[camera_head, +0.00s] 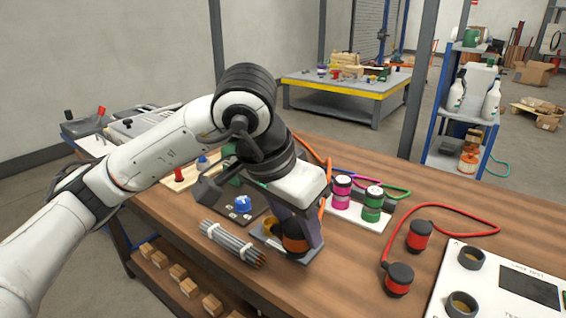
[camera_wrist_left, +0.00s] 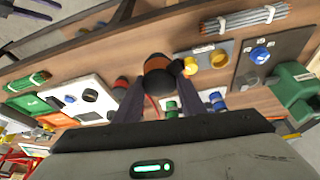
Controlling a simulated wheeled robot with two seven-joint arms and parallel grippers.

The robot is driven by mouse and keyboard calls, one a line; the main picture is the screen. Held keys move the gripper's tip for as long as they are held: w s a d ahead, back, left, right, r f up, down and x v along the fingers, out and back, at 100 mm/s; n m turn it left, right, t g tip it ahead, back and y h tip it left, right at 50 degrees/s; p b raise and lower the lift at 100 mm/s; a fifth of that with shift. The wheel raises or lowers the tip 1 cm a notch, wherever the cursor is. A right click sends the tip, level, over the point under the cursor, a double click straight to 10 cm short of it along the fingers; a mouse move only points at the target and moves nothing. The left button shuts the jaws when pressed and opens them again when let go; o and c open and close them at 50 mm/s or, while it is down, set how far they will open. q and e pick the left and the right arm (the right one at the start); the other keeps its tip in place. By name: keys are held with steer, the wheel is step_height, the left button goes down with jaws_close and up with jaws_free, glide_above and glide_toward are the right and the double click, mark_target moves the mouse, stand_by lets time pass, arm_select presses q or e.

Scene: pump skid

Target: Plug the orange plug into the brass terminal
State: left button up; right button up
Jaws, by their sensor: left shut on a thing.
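My left gripper (camera_head: 297,248) is shut on the orange plug (camera_head: 294,243), which has a black body and an orange band. In the left wrist view the orange plug (camera_wrist_left: 159,64) sits between the fingertips of the gripper (camera_wrist_left: 162,92). A brass terminal (camera_head: 269,222) is on a small grey plate (camera_head: 312,255), just left of and behind the plug. The brass terminal (camera_wrist_left: 219,60) also shows in the wrist view, right of the plug. The plug and fingers hide part of the plate. I cannot tell whether the plug touches it.
A bundle of grey rods (camera_head: 232,243) lies left of the plate. A panel with a blue knob (camera_head: 243,204) is behind it. Pink (camera_head: 342,191) and green (camera_head: 373,204) plugs stand behind right. Red plugs (camera_head: 419,236) on a cable and a white tester (camera_head: 480,290) are to the right.

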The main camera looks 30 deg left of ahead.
arm_select(q)
steer(key=w+a+r+n+y+p, duration=0.1)
steer(key=w+a+n+y+p, duration=0.1)
steer(key=w+a+n+p, duration=0.6)
steer(key=shift+g+y, duration=0.3)
steer(key=shift+y, duration=0.2)
steer(key=w+a+f, duration=0.1)
steer(key=a+f, duration=0.1)
steer(key=f, duration=0.1)
steer(key=w+a+f+b, duration=0.1)
steer(key=w+a+f, duration=0.1)
steer(key=f, duration=0.1)
steer(key=w+a+f, duration=0.2)
steer(key=f, duration=0.1)
steer(key=shift+a+b, duration=0.15)
steer(key=shift+b, duration=0.25)
steer(key=shift+r, duration=0.25)
arm_select(e)
steer(key=r, duration=0.1)
steer(key=s+d+r, duration=0.1)
steer(key=r, duration=0.2)
steer(key=shift+s+d+r, duration=0.35)
steer(key=shift+r, duration=0.05)
arm_select(q)
steer(key=shift+a+p, duration=0.1)
steer(key=shift+p, duration=0.2)
arm_select(e)
steer(key=shift+r, duration=0.1)
